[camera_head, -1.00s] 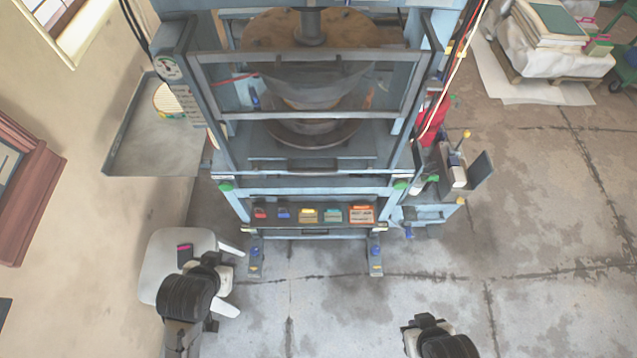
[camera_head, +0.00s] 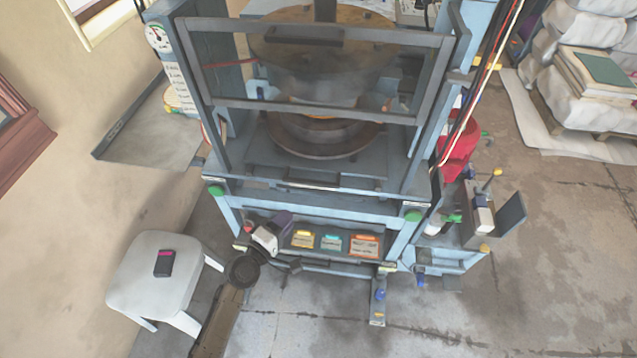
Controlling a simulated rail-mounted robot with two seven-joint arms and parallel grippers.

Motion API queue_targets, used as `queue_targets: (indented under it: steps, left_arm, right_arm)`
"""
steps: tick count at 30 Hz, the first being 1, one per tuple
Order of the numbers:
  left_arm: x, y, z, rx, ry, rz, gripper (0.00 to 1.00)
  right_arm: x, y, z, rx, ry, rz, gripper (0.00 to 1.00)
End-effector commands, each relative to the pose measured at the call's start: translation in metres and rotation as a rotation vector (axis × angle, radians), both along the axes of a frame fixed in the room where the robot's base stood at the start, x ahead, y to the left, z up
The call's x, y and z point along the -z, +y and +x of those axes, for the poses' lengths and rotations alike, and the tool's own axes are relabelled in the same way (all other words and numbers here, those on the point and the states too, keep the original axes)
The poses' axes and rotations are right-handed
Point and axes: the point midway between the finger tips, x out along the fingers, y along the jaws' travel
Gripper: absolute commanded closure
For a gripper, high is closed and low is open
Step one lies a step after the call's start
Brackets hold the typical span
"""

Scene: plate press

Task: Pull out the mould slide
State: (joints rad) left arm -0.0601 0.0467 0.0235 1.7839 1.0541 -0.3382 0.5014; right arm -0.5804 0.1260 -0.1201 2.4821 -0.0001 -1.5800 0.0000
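The blue press holds a round dark mould (camera_head: 325,138) on a flat slide plate (camera_head: 262,160), behind a framed clear guard (camera_head: 310,105). A dark handle bar (camera_head: 313,184) runs along the front edge of the plate. The plate looks pushed in, within the press frame. My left gripper (camera_head: 277,228) is in front of the lower shelf, below and left of the handle bar and apart from it. Whether its fingers are open or shut does not show clearly. My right gripper is out of view.
The lower shelf (camera_head: 340,258) holds yellow, teal and orange labelled blocks. A white stool (camera_head: 150,275) with a small dark device stands at the left. A side control stand (camera_head: 485,220) is at the right.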

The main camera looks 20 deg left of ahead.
Motion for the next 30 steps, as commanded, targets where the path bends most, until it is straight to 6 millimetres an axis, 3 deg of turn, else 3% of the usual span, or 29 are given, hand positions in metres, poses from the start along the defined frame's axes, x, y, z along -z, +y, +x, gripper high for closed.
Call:
queue_targets:
  steps: [8,21,30]
  left_arm:
    - [-0.005,0.005,0.013,-0.05,-0.011,-0.091,0.74]
    - [-0.004,-0.013,0.09,-0.048,-0.012,-0.088,0.74]
    - [-0.004,-0.022,0.126,-0.048,-0.011,-0.088,0.74]
  right_arm:
    - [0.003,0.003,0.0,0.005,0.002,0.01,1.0]
    - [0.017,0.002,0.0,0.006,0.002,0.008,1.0]
    - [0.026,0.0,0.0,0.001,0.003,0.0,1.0]
